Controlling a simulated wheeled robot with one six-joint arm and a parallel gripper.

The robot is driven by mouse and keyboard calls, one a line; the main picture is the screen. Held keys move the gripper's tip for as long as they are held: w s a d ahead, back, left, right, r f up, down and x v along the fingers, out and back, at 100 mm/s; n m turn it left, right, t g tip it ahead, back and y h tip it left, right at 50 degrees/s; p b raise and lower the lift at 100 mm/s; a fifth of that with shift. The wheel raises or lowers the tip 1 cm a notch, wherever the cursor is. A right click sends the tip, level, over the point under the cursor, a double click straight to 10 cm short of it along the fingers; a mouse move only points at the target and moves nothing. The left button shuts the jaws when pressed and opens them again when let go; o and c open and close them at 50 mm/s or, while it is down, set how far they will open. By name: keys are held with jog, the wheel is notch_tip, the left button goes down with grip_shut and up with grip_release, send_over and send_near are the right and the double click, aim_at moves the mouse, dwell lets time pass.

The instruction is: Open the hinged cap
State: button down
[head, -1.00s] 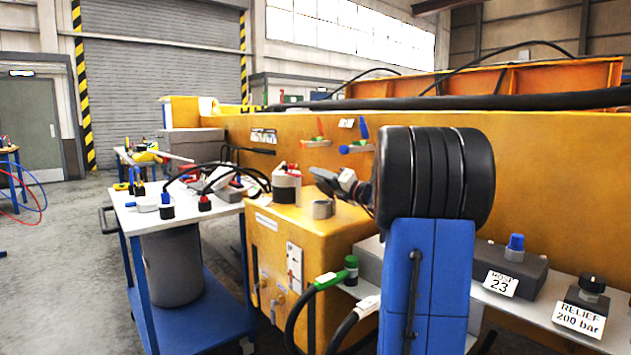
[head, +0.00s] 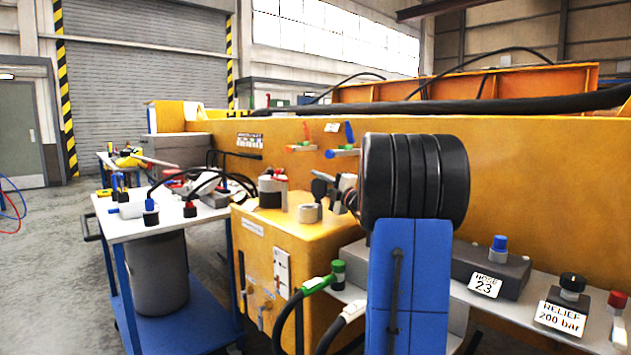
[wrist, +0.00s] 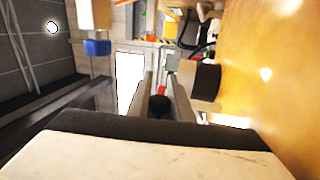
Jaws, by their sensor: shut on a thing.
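The hinged cap (head: 319,188) is a small dark disc, standing raised and tilted beside and above a short grey neck (head: 309,213) on top of the yellow cabinet. My gripper (head: 334,194) reaches in from the right and is shut on the cap. In the wrist view my gripper (wrist: 161,92) points away from the camera, with a dark round piece low between its fingers. My thick dark wrist hides part of the grip in the head view, so the exact contact is unclear.
A trolley (head: 128,227) with hoses is at left. The large yellow casting (head: 530,190) lies behind.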

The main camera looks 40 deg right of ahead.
aim_at(322, 188)
jog(key=shift+d+f+m, duration=0.15)
jog(key=shift+d+m, duration=0.05)
jog(key=shift+m, duration=0.1)
jog(key=c, duration=1.6)
grip_release()
jog(key=shift+o, duration=0.2)
jog(key=v, duration=0.7)
jog(key=shift+s, duration=0.3)
